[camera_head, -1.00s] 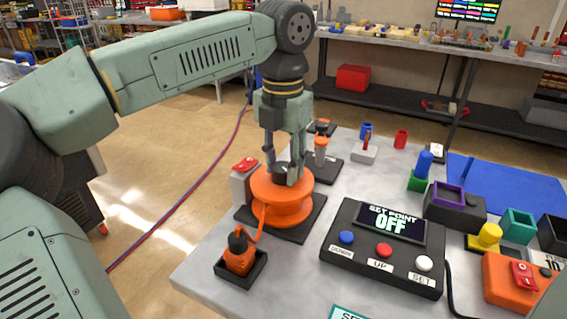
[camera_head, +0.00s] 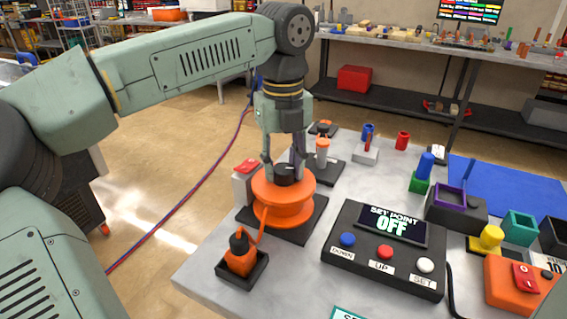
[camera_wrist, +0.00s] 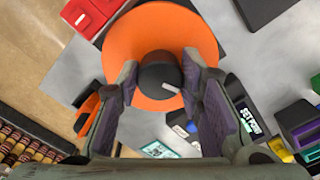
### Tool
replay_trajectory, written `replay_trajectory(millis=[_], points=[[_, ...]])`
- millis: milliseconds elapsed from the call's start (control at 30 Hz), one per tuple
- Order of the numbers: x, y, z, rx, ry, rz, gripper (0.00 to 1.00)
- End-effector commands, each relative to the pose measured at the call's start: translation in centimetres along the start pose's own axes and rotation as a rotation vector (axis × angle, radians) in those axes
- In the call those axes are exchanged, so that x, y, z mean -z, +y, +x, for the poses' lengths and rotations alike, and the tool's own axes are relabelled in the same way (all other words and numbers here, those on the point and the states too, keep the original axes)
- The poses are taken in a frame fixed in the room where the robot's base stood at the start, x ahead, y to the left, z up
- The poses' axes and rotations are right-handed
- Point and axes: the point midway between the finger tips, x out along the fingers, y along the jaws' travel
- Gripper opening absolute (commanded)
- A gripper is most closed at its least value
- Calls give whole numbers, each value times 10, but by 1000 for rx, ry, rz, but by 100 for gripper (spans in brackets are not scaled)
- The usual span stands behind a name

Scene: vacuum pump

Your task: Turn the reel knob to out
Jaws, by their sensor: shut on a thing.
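The orange reel (camera_head: 283,208) stands on a dark square base near the table's left edge, with a black knob (camera_head: 287,174) on top. My gripper (camera_head: 282,169) points down over the reel, with one finger on each side of the knob. In the wrist view the round black knob (camera_wrist: 159,76) sits between the purple-padded fingers, and my gripper (camera_wrist: 160,75) is shut on it. A small white mark (camera_wrist: 181,129) shows on a dark part below the knob. The orange disc of the reel (camera_wrist: 122,40) surrounds the knob. No "out" label is readable.
An orange plug (camera_head: 240,256) in a black tray stands in front of the reel, joined by an orange cord. A red-topped grey box (camera_head: 245,183) is close at left. The set-point panel (camera_head: 383,262), reading OFF, stands at right.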

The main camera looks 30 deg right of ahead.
Motion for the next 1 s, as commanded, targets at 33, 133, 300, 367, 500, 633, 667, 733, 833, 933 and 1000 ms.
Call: replay_trajectory(millis=[33,133,300,367,500,633,667,733,833,933,1000], points=[[0,0,0,-1,0,-45,6],[0,1,0,-1,0,-140,6],[0,1,0,-1,0,-301,6],[0,1,0,-1,0,-358,6],[1,2,0,0,0,-491,6],[1,2,0,0,0,-614,6],[1,2,0,0,0,-642,6],[1,2,0,0,0,-708,6],[1,2,0,0,0,-800,6],[2,2,0,0,0,-884,6],[2,2,0,0,0,-939,6]])
